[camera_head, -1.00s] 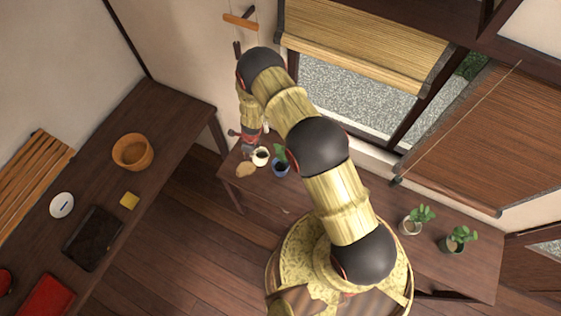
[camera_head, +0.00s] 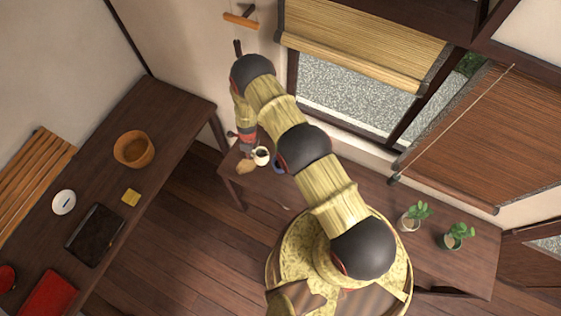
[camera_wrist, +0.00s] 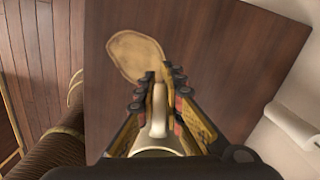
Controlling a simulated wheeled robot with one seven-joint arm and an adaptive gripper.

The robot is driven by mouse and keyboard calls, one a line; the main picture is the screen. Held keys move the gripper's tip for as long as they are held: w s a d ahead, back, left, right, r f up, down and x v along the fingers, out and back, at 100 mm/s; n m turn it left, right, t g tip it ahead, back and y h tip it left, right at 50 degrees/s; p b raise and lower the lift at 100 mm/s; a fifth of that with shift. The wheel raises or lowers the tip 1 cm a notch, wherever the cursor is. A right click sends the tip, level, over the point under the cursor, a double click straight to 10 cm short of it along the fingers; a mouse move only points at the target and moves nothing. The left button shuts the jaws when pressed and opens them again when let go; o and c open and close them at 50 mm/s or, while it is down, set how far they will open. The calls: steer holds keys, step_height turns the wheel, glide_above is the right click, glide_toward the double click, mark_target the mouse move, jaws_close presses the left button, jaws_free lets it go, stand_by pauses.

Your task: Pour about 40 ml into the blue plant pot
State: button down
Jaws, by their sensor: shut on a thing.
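My gripper (camera_wrist: 157,100) is shut on the cream handle of a white jug (camera_wrist: 158,118). In the head view the white jug (camera_head: 261,155) shows its dark opening just right of my gripper (camera_head: 247,143), above the far left end of the bench. The blue plant pot (camera_head: 279,168) is close to the right of the jug, apart from it as far as I can tell. My arm covers most of the pot and its plant. I cannot tell the jug's tilt or see any liquid running.
A pale tan flat mat (camera_wrist: 135,55) lies on the bench (camera_head: 345,185). A low table (camera_head: 165,125) with an orange bowl (camera_head: 133,149) is at left.

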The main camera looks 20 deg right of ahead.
steer(key=shift+f+h+b, duration=0.3)
steer(key=shift+f+b, duration=0.15)
steer(key=shift+f, duration=0.45)
